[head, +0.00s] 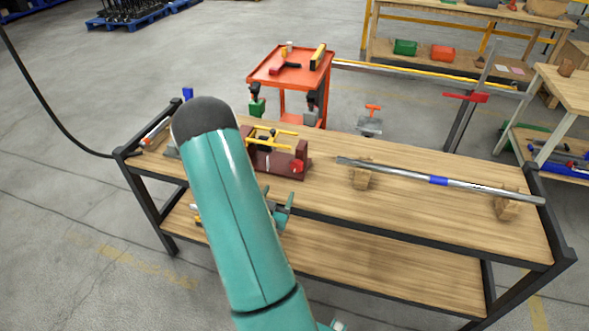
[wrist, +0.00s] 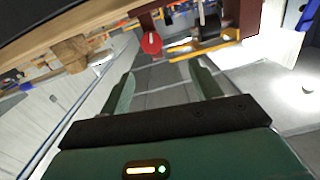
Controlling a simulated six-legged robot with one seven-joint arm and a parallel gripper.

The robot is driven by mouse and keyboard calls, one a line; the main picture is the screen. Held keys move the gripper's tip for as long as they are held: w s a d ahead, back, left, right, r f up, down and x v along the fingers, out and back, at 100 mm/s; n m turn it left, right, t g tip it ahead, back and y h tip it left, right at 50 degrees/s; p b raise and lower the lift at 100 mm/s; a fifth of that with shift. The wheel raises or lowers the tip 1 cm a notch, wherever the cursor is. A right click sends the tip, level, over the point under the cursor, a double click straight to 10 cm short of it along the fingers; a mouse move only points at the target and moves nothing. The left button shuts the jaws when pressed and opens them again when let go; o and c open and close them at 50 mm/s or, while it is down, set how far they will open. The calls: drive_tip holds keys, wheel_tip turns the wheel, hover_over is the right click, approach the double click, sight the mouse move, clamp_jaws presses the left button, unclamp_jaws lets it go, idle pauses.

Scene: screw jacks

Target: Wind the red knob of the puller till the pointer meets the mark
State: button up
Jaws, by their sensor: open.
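The puller (head: 268,160) is a dark red frame with yellow rods on the wooden bench, just right of my arm in the head view. Its red knob (head: 298,165) is at the frame's right end. In the wrist view the red knob (wrist: 151,42) shows beyond the fingertips, roughly between them and nearer the left finger. My gripper (wrist: 163,70) is open and empty, with a gap between it and the knob. My arm covers part of the bench beside the puller in the head view. I cannot make out the pointer or the mark.
A long metal bar (head: 450,182) with a blue band rests on wooden blocks (head: 362,178) at the right of the bench (head: 400,218). A red tool cart (head: 275,75) stands behind. Bare bench top lies between the puller and the bar.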

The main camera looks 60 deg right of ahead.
sight(296, 167)
drive_tip(key=shift+h, duration=0.3)
drive_tip(key=d, duration=1.3)
drive_tip(key=shift+w+d+f, duration=0.2)
drive_tip(key=shift+w+d, duration=0.1)
drive_tip(key=shift+d, duration=0.1)
drive_tip(key=c, duration=1)
